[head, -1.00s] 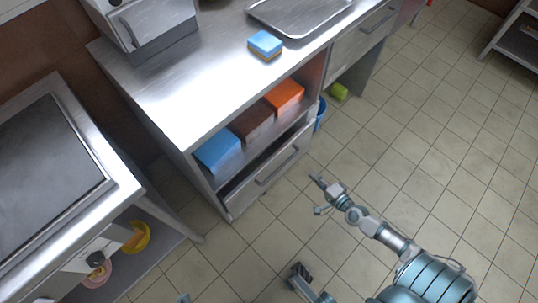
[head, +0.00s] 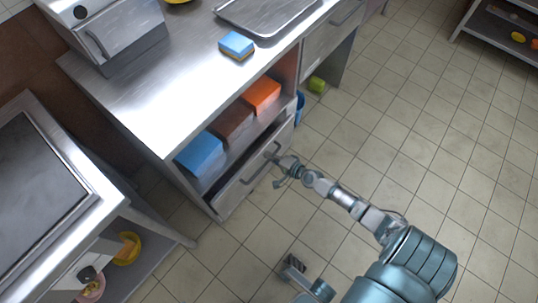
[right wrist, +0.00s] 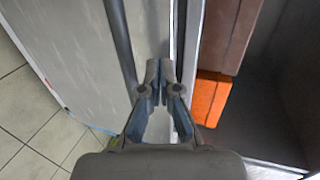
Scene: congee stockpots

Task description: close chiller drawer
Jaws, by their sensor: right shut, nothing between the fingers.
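The chiller drawer (head: 235,191) is the grey-fronted drawer low in the steel counter, with a bar handle (head: 257,174). It stands partly pulled out, with a dark gap behind its front. My right gripper (head: 274,161) is at the drawer front, near the right end of the handle. In the right wrist view my right gripper (right wrist: 163,76) is shut and empty, its fingertips over the drawer's top edge, between the handle bar (right wrist: 121,45) and the shelf boxes. I cannot tell whether it touches the drawer.
Blue (head: 200,153), brown (head: 234,121) and orange (head: 262,93) boxes sit on the shelf above the drawer. A sponge (head: 237,44) and a metal tray (head: 270,16) lie on the counter. A green item (head: 317,85) is on the floor beyond. The tiled floor at right is clear.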

